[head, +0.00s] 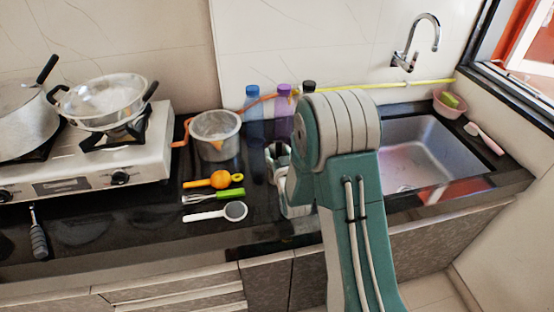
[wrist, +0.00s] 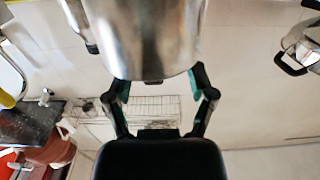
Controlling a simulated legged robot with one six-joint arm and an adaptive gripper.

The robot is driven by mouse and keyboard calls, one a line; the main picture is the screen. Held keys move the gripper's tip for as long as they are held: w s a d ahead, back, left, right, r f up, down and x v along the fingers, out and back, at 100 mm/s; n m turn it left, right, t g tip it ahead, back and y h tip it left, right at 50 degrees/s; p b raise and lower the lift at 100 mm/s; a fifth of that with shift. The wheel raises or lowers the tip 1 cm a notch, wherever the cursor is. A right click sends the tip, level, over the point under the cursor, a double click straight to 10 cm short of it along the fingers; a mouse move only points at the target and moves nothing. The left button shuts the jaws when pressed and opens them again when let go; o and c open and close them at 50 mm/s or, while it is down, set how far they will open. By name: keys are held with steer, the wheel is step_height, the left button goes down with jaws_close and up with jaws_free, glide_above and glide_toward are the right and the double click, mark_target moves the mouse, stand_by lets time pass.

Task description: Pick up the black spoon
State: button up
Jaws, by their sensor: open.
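A utensil with a black ribbed handle (head: 39,238), probably the black spoon, lies on the dark counter (head: 105,236) at the far left, in front of the stove, its handle near the front edge. No black spoon shows in the wrist view.
A white stove (head: 80,165) with pots stands at the left. A steel pot (head: 217,135), an orange utensil (head: 220,180), a green whisk (head: 225,193) and a white strainer (head: 234,211) are mid-counter. Bottles (head: 253,105) stand behind my arm. A sink (head: 425,150) is at right.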

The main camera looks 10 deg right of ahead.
steer(key=shift+w, duration=0.7)
steer(key=shift+w+d, duration=0.2)
steer(key=shift+w, duration=0.1)
steer(key=shift+d, duration=0.3)
jaws_close()
steer(key=shift+a, duration=0.3)
